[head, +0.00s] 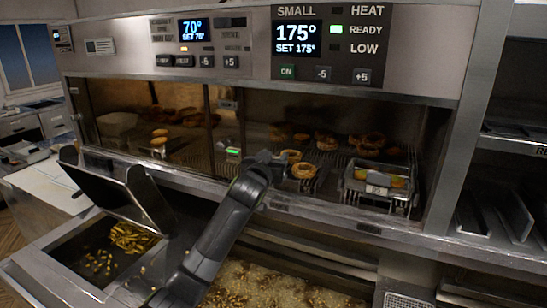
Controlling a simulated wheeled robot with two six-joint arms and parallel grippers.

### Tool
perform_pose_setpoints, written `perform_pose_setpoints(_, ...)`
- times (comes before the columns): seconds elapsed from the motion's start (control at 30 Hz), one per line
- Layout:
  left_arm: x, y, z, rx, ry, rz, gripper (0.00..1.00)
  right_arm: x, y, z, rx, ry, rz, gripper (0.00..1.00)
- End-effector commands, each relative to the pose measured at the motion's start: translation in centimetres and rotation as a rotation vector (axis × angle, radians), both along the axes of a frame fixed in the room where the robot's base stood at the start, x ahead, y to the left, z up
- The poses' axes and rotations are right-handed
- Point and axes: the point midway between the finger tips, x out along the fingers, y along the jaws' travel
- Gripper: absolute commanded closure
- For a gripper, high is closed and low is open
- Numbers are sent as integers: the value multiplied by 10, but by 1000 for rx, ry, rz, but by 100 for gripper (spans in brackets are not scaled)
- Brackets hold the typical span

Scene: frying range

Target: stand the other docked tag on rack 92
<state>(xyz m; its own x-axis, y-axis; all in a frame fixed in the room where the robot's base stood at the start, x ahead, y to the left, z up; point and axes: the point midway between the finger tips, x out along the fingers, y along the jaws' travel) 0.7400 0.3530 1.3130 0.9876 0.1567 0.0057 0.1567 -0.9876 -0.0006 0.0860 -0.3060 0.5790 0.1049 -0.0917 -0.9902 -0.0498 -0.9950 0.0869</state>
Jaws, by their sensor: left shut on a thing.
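My left gripper (268,160) is in front of the lit warming cabinet, at the edge of its shelf. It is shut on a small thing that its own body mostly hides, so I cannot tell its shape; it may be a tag. A small device with a green light (233,152) shows just left of the gripper and could be a tag. A wire rack (340,192) at the right bears a small pale number plate (377,190) that I cannot read surely. No plate reading 92 is legible. My right gripper is not in view.
Ring-shaped fried pieces (303,171) lie right beside the gripper, with several more behind. A control panel (325,45) spans the top. A fryer bin (85,282) with golden pieces lies at lower left under a raised lid (115,197). Side shelves (510,190) stand at the right.

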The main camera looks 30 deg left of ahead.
Motion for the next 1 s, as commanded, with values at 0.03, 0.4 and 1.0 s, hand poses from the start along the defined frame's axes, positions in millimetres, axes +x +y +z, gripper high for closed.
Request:
perform_pose_setpoints(0.03,0,0,-3,-1,6,1,79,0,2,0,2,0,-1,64)
perform_pose_setpoints(0.4,0,0,-3,-2,7,1,32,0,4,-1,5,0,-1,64)
perform_pose_setpoints(1.0,-28,-4,-5,0,3,0,32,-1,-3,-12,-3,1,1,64)
